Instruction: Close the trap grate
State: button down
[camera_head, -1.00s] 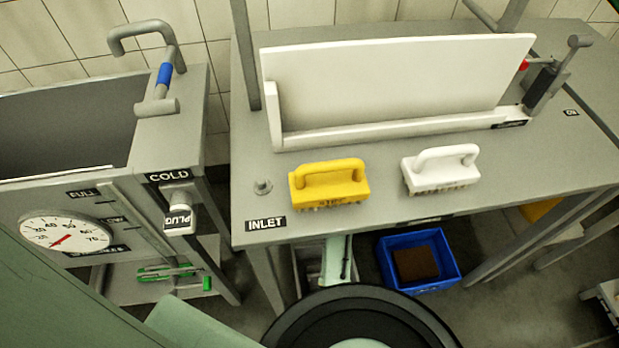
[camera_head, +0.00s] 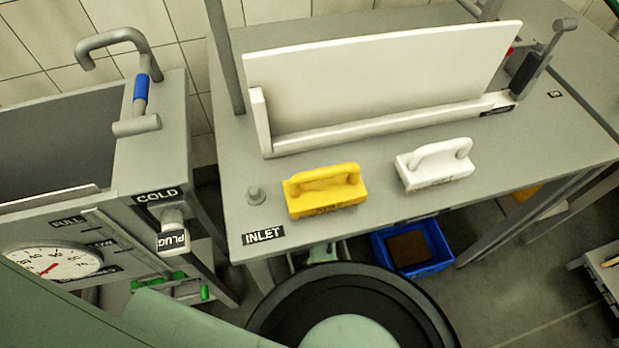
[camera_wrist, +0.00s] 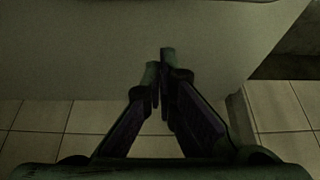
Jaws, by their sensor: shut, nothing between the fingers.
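My gripper (camera_wrist: 160,75) shows in the wrist view. Its two dark fingers come together at their tips, with nothing between them. It is in front of a plain grey surface, and I cannot tell whether it touches it. I cannot make out the trap grate in either view. In the head view my gripper is not seen; a round dark and pale green part of my own body fills the bottom middle.
A grey table (camera_head: 400,215) carries a yellow brush (camera_head: 325,190), a white brush (camera_head: 435,163) and a white tray-like stand (camera_head: 380,85). A blue crate (camera_head: 440,262) is on the floor below. A sink with a gauge (camera_head: 50,262) stands at left.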

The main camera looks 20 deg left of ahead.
jog(key=shift+s+d+f+p, duration=0.1)
jog(key=shift+s+d+p, duration=0.15)
jog(key=shift+s+d, duration=0.45)
jog(key=shift+s+d+p, duration=0.2)
jog(key=shift+s+d, duration=0.15)
jog(key=shift+s, duration=0.55)
